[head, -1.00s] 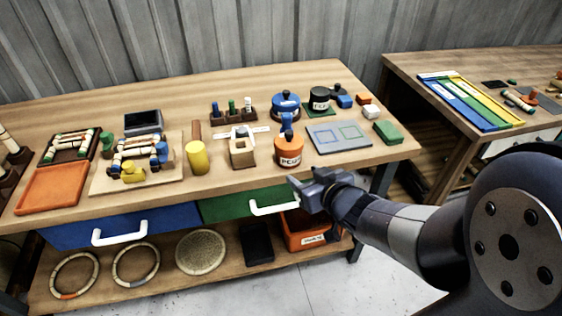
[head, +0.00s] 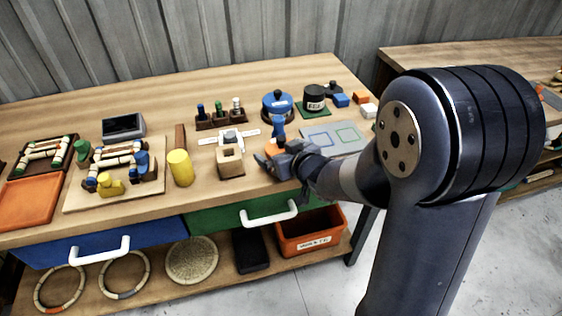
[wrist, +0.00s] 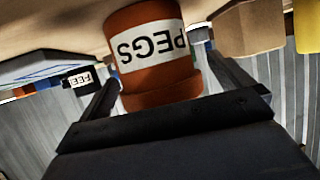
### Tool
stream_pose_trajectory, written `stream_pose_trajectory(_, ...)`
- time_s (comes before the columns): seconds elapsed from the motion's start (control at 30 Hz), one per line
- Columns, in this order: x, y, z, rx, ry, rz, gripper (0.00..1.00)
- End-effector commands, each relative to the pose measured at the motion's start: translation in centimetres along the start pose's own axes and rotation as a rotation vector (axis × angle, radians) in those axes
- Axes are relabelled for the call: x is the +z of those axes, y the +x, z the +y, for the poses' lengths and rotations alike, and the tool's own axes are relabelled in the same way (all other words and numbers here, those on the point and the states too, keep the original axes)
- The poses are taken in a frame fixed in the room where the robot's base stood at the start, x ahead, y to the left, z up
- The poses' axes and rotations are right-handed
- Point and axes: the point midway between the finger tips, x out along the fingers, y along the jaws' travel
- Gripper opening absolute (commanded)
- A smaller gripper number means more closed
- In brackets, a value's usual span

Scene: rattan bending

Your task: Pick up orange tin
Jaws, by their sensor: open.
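The orange tin (wrist: 150,55) with a white PEGS label shows large in the wrist view, upside down in that picture, between the two dark fingers. In the head view only a small part of the orange tin (head: 271,149) shows; my gripper (head: 278,162) hides the rest. My gripper (wrist: 165,90) is open, with one finger on either side of the tin. Some gap shows beside the left finger; whether the right finger touches the tin I cannot tell.
A wooden block holder (head: 230,161) stands just left of the tin, and a blue tin (head: 278,103) behind it. A dark tin (head: 314,98) and a grey mat (head: 345,138) lie to the right. A green drawer (head: 225,218) is below the bench edge.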

Motion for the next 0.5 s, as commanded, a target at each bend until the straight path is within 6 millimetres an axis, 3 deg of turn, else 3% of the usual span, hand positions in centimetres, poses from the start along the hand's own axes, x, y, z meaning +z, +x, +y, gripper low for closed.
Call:
stream_pose_trajectory(0.23, -0.04, 0.18, 0.01, 0.000, 0.000, 0.000, 0.99)
stream_pose_trajectory(0.5, -0.02, 0.16, 0.01, 0.001, 0.001, 0.000, 0.78)
